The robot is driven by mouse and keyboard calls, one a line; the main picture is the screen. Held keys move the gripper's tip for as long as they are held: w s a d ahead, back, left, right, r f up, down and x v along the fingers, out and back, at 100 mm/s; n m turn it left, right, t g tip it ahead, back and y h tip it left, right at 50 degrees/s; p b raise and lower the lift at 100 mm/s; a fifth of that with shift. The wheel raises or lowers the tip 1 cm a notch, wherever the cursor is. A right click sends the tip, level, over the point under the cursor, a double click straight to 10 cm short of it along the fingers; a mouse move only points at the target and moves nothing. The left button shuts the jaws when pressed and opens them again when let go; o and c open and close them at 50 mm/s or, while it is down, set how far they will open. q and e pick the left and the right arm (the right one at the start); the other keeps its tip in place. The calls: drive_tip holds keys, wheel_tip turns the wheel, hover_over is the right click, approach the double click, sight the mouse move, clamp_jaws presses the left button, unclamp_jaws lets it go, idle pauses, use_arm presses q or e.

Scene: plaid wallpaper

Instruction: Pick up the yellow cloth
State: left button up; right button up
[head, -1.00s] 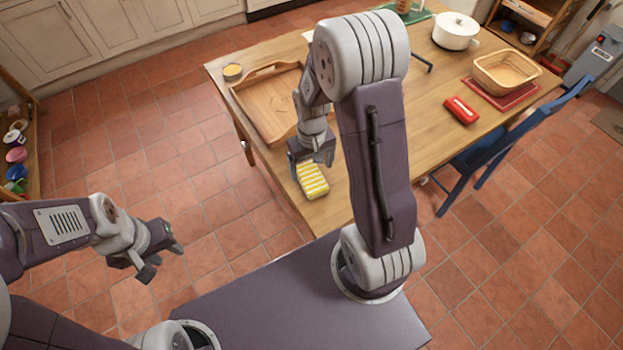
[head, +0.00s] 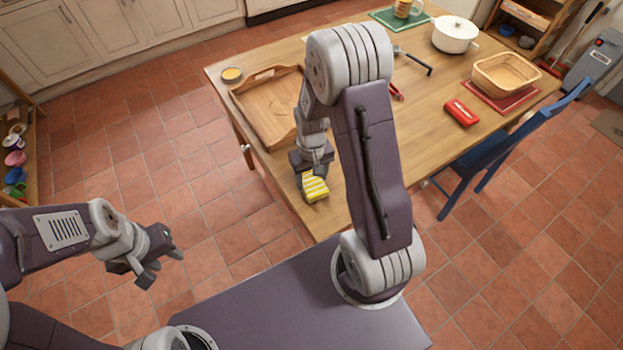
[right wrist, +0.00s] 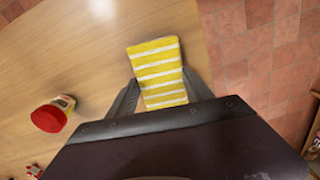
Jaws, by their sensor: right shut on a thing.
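The yellow cloth (head: 315,187) with white stripes is at the near left part of the wooden table in the head view. It also shows in the right wrist view (right wrist: 158,68), between the two fingers. My right gripper (head: 311,178) is shut on the cloth and holds its near part. Whether the cloth is clear of the tabletop is hard to tell. My left gripper (head: 160,268) is apart from the table at the left, above the floor, with its fingers spread and nothing between them.
A wooden tray (head: 262,118) and a yellow-topped tin (head: 232,75) lie beyond the cloth. A red case (head: 462,112), a basket (head: 507,72), a white pot (head: 455,33) and a mug (head: 403,8) stand further right. A blue chair (head: 500,140) is at the table's right side. A red-capped container (right wrist: 52,115) shows in the wrist view.

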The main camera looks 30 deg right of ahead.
sight(314, 183)
drive_tip(key=shift+r, duration=0.4)
drive_tip(key=r, duration=0.2)
drive_tip(key=s+r+p, duration=0.1)
drive_tip(key=r, duration=0.1)
drive_tip(key=shift+d, duration=0.1)
drive_tip(key=s+d+r, duration=0.1)
drive_tip(key=s+r, duration=0.2)
drive_tip(key=s, duration=0.2)
drive_tip(key=s+r+p, duration=0.1)
drive_tip(key=s+r, duration=0.2)
drive_tip(key=s, duration=0.2)
drive_tip(key=shift+s+d, duration=0.3)
drive_tip(key=shift+d, duration=0.1)
